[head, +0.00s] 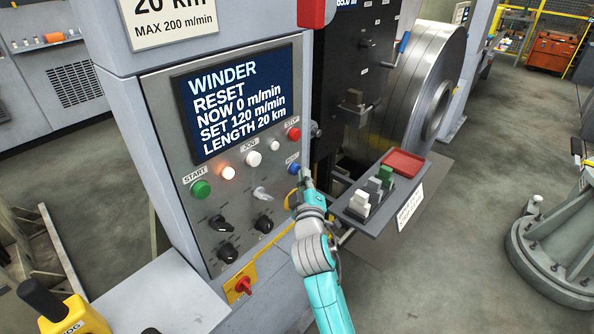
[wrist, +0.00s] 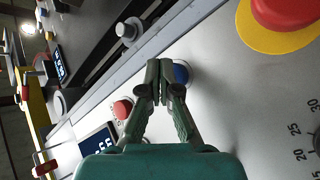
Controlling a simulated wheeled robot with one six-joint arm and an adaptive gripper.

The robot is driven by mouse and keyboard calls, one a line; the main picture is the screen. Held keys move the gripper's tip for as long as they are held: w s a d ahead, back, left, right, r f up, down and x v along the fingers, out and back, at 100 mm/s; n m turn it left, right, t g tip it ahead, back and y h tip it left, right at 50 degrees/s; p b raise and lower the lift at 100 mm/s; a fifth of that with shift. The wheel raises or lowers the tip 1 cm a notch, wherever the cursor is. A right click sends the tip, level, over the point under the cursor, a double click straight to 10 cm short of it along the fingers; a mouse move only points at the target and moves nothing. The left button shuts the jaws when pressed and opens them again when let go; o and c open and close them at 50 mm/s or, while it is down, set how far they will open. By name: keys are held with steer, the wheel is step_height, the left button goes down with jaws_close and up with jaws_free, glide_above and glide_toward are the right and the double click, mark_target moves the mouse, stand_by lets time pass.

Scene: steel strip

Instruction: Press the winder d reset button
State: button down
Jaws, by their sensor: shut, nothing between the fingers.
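The winder control panel (head: 175,120) has a screen (head: 238,100) reading WINDER, RESET, NOW 0 m/min, SET 120 m/min, LENGTH 20 km. The blue reset button (head: 293,169) is at the panel's lower right, under a small label. My gripper (head: 306,176) is shut and empty, its tips just right of the button in the head view. In the wrist view, the closed fingertips (wrist: 160,66) overlap one side of the blue button (wrist: 183,74) and hide part of it. I cannot tell whether they touch it.
A red stop button (head: 293,134) and a green start button (head: 200,189) are on the same panel. A red mushroom button on a yellow disc (wrist: 285,12) is close by in the wrist view. A shelf with blocks and a red tray (head: 403,162) stands right of my gripper.

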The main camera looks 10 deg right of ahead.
steer(key=shift+w+a, duration=0.35)
steer(key=shift+w, duration=0.15)
stand_by(0.8)
stand_by(0.4)
steer(key=shift+s+d, duration=0.6)
steer(key=shift+s, duration=0.25)
steer(key=shift+s+d, duration=0.75)
steer(key=shift+s, duration=0.3)
steer(key=shift+s+d, duration=0.7)
steer(key=shift+s, duration=0.3)
